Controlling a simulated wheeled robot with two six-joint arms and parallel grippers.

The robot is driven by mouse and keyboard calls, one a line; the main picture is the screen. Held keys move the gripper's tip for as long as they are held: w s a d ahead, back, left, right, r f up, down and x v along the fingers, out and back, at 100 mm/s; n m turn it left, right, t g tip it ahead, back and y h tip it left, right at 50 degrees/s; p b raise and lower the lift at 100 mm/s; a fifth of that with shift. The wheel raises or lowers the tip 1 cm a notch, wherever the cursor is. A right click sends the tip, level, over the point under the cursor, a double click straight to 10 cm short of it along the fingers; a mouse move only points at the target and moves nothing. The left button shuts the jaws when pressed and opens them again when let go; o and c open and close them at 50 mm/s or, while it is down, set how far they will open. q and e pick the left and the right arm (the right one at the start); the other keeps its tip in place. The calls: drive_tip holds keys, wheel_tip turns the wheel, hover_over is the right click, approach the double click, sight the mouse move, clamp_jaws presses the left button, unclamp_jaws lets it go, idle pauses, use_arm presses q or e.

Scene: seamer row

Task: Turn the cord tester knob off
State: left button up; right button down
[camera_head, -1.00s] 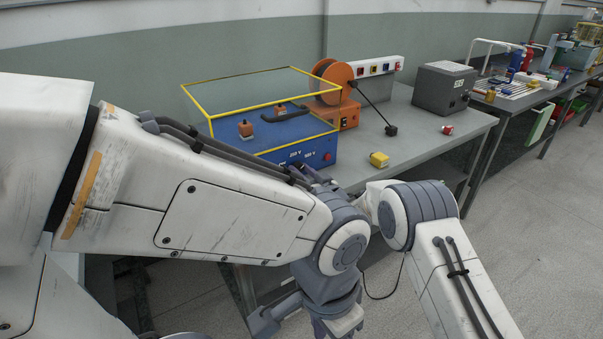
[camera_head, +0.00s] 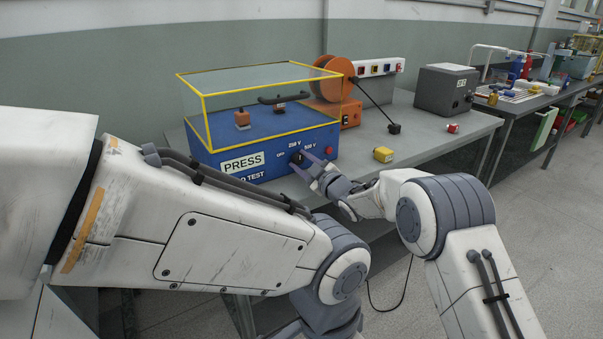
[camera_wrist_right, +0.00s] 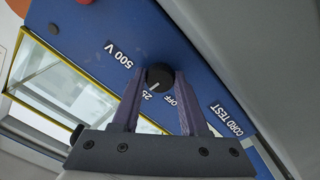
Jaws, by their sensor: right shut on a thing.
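The cord tester (camera_head: 270,175) is a blue box at the near edge of the bench, with a clear, yellow-edged cover on top. Its black knob (camera_head: 297,158) is on the front face among the labels OFF, 250 V and 500 V. In the right wrist view the knob (camera_wrist_right: 159,76) has a white pointer line towards the partly hidden 250 V label, not towards OFF. My right gripper (camera_head: 305,163) is shut on the knob, with its fingertips (camera_wrist_right: 160,84) on either side of it. My left arm crosses the lower left; its gripper is out of the picture.
A red button (camera_head: 329,151) sits right of the knob. A yellow block (camera_head: 383,155) and a black plug (camera_head: 394,129) lie on the bench to the right. An orange reel (camera_head: 331,80) and a grey box (camera_head: 445,90) stand farther back.

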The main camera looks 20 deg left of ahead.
drive_tip(key=n+b, duration=0.9)
drive_tip(key=b, duration=0.1)
drive_tip(key=shift+f, duration=0.25)
drive_tip(key=shift+r+n+b, duration=0.2)
drive_tip(key=shift+n+b, duration=1.5)
drive_tip(key=shift+n, duration=0.2)
drive_tip(key=shift+c, duration=2.2)
unclamp_jaws()
drive_tip(key=shift+r, duration=0.1)
drive_tip(key=v, duration=1)
drive_tip(key=shift+s, duration=0.2)
drive_tip(key=shift+d, duration=0.1)
